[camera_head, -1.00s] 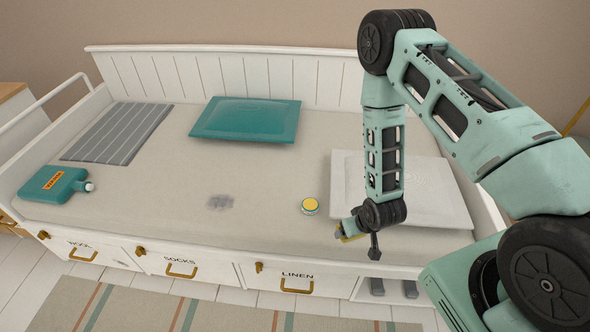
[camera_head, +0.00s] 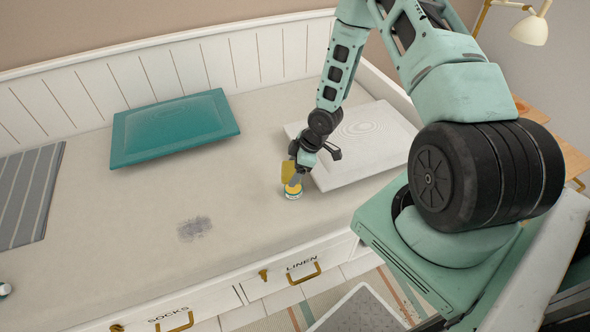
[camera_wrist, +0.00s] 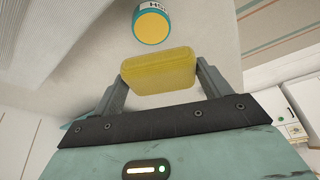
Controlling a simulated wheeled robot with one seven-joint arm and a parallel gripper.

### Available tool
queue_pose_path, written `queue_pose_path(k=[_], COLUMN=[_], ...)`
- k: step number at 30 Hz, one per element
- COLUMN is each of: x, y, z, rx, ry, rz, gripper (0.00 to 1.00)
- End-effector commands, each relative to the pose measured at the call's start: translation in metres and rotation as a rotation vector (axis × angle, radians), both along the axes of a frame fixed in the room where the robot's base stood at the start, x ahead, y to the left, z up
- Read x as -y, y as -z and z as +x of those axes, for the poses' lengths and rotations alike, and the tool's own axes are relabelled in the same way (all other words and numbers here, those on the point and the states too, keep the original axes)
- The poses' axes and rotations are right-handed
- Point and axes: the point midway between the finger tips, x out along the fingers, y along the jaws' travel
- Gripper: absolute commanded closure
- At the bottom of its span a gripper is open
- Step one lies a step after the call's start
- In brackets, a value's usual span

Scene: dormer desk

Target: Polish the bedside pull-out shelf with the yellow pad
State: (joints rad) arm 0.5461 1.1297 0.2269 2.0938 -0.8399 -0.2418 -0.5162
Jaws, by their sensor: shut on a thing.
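My gripper (camera_head: 294,178) is shut on the yellow pad (camera_head: 289,169), a block with rounded edges. In the wrist view the pad (camera_wrist: 158,70) sits between both fingers. In the head view it appears just above a small round tin (camera_head: 292,194) with a yellow top on the mattress; the wrist view shows the tin (camera_wrist: 152,26) beyond the pad, apart from it in that picture. A wooden surface (camera_head: 570,156) with a brass handle below stands at the far right, partly hidden by my arm; I cannot tell whether it is the pull-out shelf.
The daybed mattress (camera_head: 120,230) holds a teal cushion (camera_head: 175,128), a white cushion (camera_head: 375,140), a grey striped blanket (camera_head: 28,195) and a dark smudge (camera_head: 194,229). A lamp (camera_head: 530,28) is at the upper right. The mattress left of the tin is mostly clear.

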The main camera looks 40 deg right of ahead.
Motion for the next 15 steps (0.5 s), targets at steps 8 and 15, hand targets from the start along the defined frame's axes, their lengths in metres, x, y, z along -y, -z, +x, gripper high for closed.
queue_pose_path(k=[8, 15], x=[0.007, 0.007], y=[0.004, 0.023], z=[0.002, 0.001], rx=[-0.001, -0.001], ry=[-0.038, -0.035], rz=[0.002, 0.002], gripper=[0.48, 0.48])
